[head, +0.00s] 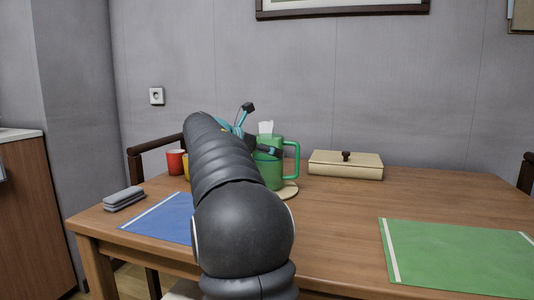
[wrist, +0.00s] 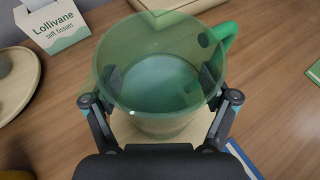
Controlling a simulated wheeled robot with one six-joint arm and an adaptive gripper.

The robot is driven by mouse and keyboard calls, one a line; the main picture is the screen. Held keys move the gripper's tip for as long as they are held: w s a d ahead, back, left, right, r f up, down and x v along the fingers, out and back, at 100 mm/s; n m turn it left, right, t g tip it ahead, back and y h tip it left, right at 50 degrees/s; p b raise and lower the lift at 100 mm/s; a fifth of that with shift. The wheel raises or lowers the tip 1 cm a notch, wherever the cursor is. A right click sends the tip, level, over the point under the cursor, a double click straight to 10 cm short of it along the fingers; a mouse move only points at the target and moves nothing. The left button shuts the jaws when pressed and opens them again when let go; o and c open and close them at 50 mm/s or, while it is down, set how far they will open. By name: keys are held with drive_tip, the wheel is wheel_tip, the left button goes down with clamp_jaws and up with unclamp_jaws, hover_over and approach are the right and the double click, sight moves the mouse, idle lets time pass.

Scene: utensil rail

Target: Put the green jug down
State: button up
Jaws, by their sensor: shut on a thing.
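The green jug (head: 270,170) is see-through and looks upright and empty, with its handle (head: 292,160) to the right. In the wrist view the jug (wrist: 160,85) fills the middle, and I look down into it. My gripper (wrist: 161,78) is shut on the jug, one finger on each side of its wall. In the head view my arm hides part of the jug and most of the gripper. A pale round mat (head: 288,191) lies below the jug. I cannot tell whether the jug touches it.
A tissue box (wrist: 62,30) stands close behind the jug. A red cup (head: 174,162) and a yellow cup (head: 187,163) stand left. A beige lidded box (head: 345,165) is right. A blue placemat (head: 160,220), grey case (head: 124,199) and green placemat (head: 455,258) lie nearer. The table's right middle is clear.

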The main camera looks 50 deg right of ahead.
drive_tip(key=o, duration=1.6)
drive_tip(key=shift+f, duration=0.1)
drive_tip(key=p+v, duration=0.2)
drive_tip(key=v, duration=1)
